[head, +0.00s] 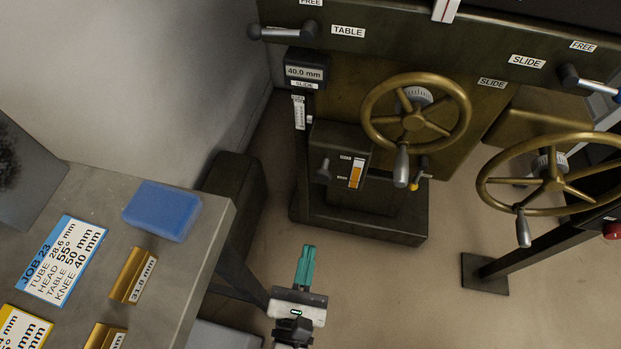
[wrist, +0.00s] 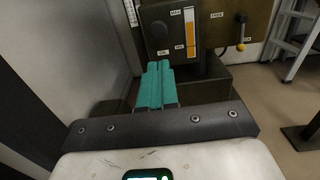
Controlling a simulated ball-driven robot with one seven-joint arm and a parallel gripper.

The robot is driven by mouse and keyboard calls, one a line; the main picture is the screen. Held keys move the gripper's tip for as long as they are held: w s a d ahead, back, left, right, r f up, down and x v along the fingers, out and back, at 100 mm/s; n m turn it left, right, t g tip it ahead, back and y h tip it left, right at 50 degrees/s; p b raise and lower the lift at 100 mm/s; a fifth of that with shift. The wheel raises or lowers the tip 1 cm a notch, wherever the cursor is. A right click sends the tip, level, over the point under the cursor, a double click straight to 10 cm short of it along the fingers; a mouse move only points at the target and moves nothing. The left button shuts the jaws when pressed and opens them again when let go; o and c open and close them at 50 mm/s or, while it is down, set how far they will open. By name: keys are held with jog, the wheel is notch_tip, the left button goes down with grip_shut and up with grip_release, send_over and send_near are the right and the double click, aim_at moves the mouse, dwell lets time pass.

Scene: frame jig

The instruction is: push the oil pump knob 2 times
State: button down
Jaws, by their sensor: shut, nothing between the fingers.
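The oil pump knob (head: 323,172) is a dark grey round knob on the left of the front of a dark oil box (head: 328,140). In the wrist view the knob (wrist: 158,30) shows at the upper middle, beyond my fingertips. An upright sight gauge (head: 355,174) with amber oil is to its right; the gauge (wrist: 190,35) also shows in the wrist view. My gripper (head: 308,249) has teal fingers that are shut and empty. It is in front of and below the knob, apart from it. In the wrist view my gripper (wrist: 159,66) points toward the box.
A brass handwheel (head: 366,112) is above and right of the box, and a second handwheel (head: 484,180) is further right. A small yellow-tipped lever (head: 413,186) is right of the gauge. A grey bench (head: 190,262) with a blue block (head: 162,210) is at left.

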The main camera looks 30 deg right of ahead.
aim_at(324, 180)
jog(key=shift+w, duration=0.1)
jog(key=x, duration=1.3)
jog(key=shift+w+d+r, duration=0.1)
jog(key=shift+w+d, duration=0.1)
jog(key=shift+w, duration=0.05)
jog(key=shift+w+d, duration=0.1)
jog(key=shift+x, duration=1.35)
jog(key=shift+d, duration=0.15)
